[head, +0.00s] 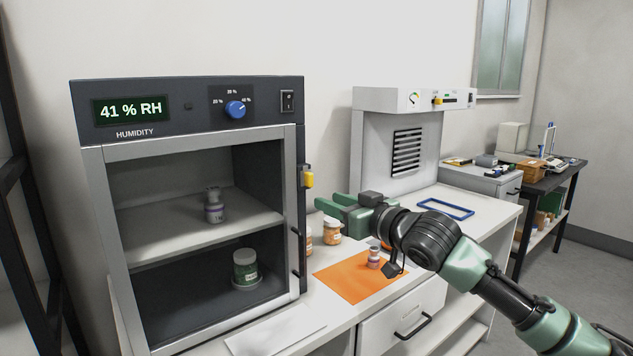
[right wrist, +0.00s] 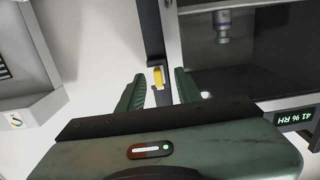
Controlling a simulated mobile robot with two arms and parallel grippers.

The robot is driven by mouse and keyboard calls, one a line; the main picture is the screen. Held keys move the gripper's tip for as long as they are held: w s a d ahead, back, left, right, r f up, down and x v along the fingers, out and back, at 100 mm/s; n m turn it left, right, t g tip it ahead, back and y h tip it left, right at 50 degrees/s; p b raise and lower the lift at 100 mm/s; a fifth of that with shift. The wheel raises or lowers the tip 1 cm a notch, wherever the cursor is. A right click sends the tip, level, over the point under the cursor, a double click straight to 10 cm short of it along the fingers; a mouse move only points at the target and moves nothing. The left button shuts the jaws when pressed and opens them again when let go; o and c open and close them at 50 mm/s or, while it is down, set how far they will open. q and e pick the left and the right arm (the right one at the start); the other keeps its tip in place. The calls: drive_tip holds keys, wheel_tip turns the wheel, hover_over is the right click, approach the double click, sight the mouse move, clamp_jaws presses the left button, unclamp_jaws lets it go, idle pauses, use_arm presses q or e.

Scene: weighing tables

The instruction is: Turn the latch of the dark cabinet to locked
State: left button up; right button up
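The dark cabinet (head: 190,88) stands at the left with its grey-framed door (head: 299,200) closed. Its small yellow latch (head: 307,180) sits on the right edge of the door, pointing roughly up and down. In the right wrist view, which is turned upside down, the yellow latch (right wrist: 157,77) shows between and beyond my fingertips. My right gripper (head: 325,209) is open and empty, just to the right of the latch and a little below it in the head view. In the right wrist view its two green fingers (right wrist: 159,86) are spread, apart from the latch. My left gripper is out of view.
An orange mat (head: 350,284) with a small vial (head: 374,258) lies below my right arm, near orange jars (head: 332,229). A blue frame (head: 446,208) lies farther right. A dark door handle (head: 294,255) is below the latch.

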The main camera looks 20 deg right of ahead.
sight(312, 179)
drive_tip(key=w+r, duration=0.1)
drive_tip(key=w, duration=0.1)
drive_tip(key=w+a+r+p, duration=0.1)
drive_tip(key=w, duration=0.1)
drive_tip(key=w+r, duration=0.1)
drive_tip(key=w, duration=0.1)
drive_tip(key=shift+a+p, duration=0.2)
drive_tip(key=shift+p, duration=0.15)
drive_tip(key=shift+w+a, duration=0.2)
drive_tip(key=shift+w, duration=0.45)
clamp_jaws()
